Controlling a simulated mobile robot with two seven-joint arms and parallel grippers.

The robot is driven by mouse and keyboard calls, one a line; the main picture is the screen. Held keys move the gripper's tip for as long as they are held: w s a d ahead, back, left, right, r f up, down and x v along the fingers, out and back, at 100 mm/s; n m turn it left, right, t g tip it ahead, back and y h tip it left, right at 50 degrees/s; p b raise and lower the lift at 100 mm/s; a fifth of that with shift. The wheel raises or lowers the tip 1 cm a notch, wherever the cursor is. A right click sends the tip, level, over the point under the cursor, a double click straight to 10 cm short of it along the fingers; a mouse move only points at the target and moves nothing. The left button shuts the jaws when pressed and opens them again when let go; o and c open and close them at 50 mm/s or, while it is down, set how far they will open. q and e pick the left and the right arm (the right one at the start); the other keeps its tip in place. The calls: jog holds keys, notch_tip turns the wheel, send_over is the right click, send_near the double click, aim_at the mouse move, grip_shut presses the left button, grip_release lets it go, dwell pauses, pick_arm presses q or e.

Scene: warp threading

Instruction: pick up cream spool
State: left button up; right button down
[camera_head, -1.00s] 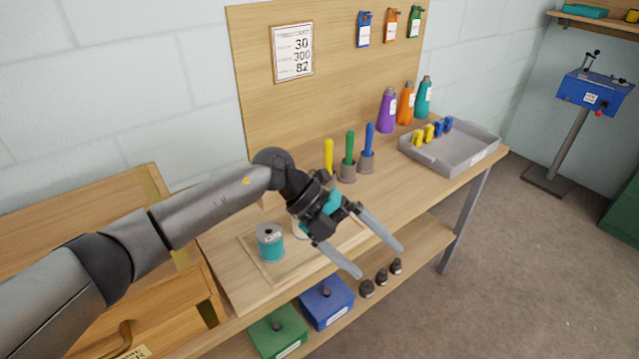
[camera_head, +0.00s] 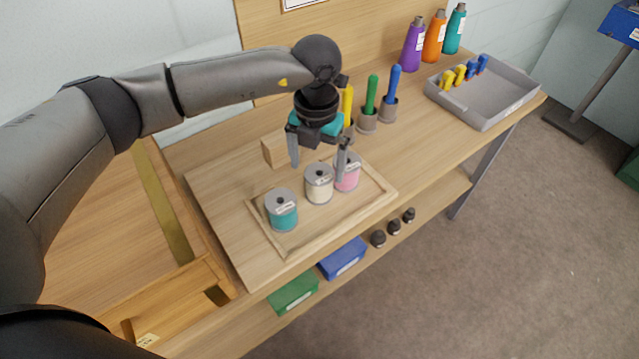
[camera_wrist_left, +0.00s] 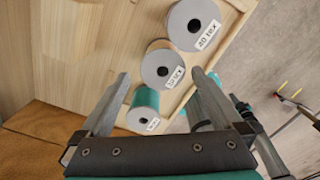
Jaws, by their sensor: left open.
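The cream spool (camera_head: 318,185) stands upright in a shallow wooden tray (camera_head: 270,240), between a teal spool (camera_head: 283,212) and a pink spool (camera_head: 347,175). My left gripper (camera_head: 317,168) is open and points down above the cream spool, with nothing between its fingers. One finger is behind and left of the spool; the other overlaps the pink spool in the picture. In the left wrist view, the cream spool (camera_wrist_left: 163,69) shows its grey top between the open fingers (camera_wrist_left: 161,74), with the teal spool (camera_wrist_left: 145,110) nearer and the pink spool (camera_wrist_left: 193,22) farther.
A wooden block (camera_head: 275,150) stands behind the tray. Yellow, green (camera_head: 370,95) and blue (camera_head: 393,85) handled tools stand in holders farther back. A grey bin (camera_head: 485,100) is at the right. The bench right of the tray is clear.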

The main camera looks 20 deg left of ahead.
pick_arm(q)
jog(key=f, duration=0.3)
jog(key=f+b, duration=0.1)
jog(key=f, duration=0.2)
jog(key=shift+w+d+f, duration=0.15)
jog(key=shift+d+f, duration=0.05)
jog(key=c, duration=1.3)
jog(key=shift+c, duration=0.5)
jog(key=shift+r, duration=0.2)
